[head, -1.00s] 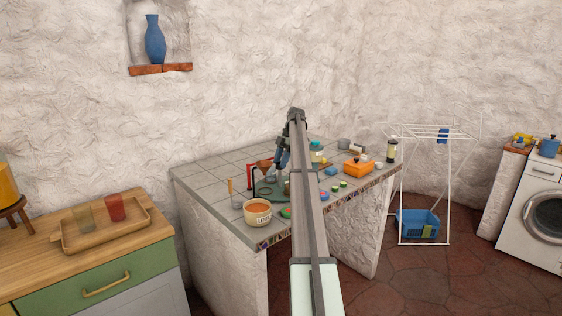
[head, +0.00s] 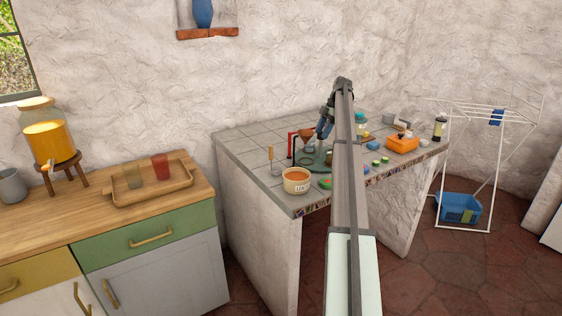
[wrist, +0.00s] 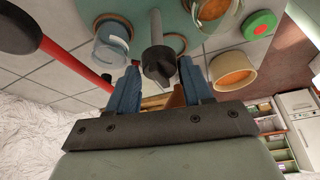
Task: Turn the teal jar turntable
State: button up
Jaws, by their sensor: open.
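The teal turntable (head: 312,159) is a round disc on the tiled counter, partly hidden by my arm in the head view. In the wrist view the turntable (wrist: 178,14) fills the top middle, with a glass jar (wrist: 112,38) and other small containers on it. A grey post with a dark ridged knob (wrist: 159,64) stands up from it. My gripper (wrist: 160,72) is open, with one blue finger on each side of the knob. I cannot tell whether either finger touches it. In the head view my gripper (head: 325,130) is above the turntable.
An orange box (head: 403,143) and small pots are to the right. The counter's back left tiles (head: 250,140) are clear.

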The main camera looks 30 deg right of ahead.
jog(key=m, duration=0.2)
jog(key=m+t, duration=0.1)
jog(key=m, duration=0.1)
jog(key=shift+s+a+t+h, duration=0.1)
jog(key=shift+s+t+h, duration=0.1)
jog(key=shift+t+h, duration=0.1)
jog(key=m+t+h, duration=0.1)
jog(key=m, duration=0.3)
jog(key=shift+a, duration=0.1)
jog(key=m+h, duration=0.1)
jog(key=m, duration=0.2)
jog(key=shift+s+a+m+t, duration=0.1)
jog(key=shift+m+t, duration=0.2)
jog(key=m+h, duration=0.1)
jog(key=m, duration=0.3)
jog(key=shift+h, duration=0.4)
jog(key=v, duration=1.4)
jog(key=a+f+n, duration=0.1)
jog(key=a+f, duration=0.6)
jog(key=a, duration=0.3)
jog(key=a+f+g, duration=0.1)
jog(key=a+f, duration=0.5)
jog(key=a, duration=0.5)
jog(key=a+f+n, duration=0.1)
jog(key=a+f, duration=0.6)
jog(key=a, duration=0.3)
jog(key=shift+s+a+f+n+g, duration=0.15)
jog(key=shift+s+f+n+g, duration=0.15)
jog(key=shift+f+g, duration=0.1)
jog(key=shift+f, duration=0.1)
